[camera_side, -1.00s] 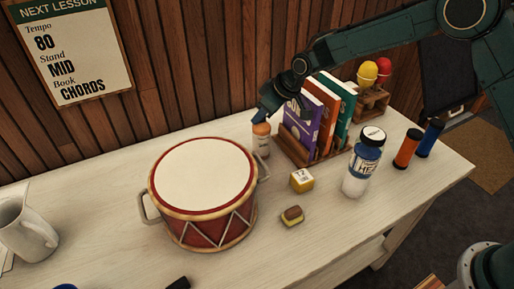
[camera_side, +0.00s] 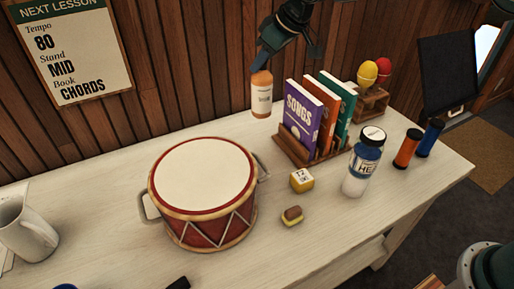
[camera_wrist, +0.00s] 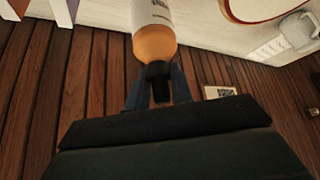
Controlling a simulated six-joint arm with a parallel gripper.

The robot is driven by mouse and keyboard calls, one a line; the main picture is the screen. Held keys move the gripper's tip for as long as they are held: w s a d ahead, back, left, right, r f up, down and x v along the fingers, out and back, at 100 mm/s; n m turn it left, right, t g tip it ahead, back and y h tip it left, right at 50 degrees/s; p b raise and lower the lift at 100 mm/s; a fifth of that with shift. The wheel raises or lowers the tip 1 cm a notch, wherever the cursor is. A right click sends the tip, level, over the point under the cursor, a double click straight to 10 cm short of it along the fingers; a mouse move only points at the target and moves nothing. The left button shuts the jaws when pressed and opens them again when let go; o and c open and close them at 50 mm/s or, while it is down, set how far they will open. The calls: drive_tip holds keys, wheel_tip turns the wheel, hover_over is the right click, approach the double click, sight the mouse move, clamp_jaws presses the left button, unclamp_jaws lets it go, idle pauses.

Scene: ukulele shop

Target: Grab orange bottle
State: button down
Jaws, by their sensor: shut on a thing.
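The orange bottle (camera_side: 261,97) has a white label and hangs upright in the air above the back of the table, left of the books. My gripper (camera_side: 264,62) is shut on its top from above. In the wrist view the bottle (camera_wrist: 154,40) shows its orange shoulder and part of its label, and its dark cap sits between the fingers of my gripper (camera_wrist: 158,84).
The white table (camera_side: 110,185) holds a red drum (camera_side: 205,215) left of centre and a wooden rack with books (camera_side: 305,115) on the right.

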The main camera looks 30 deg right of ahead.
drive_tip(key=shift+r, duration=2.3)
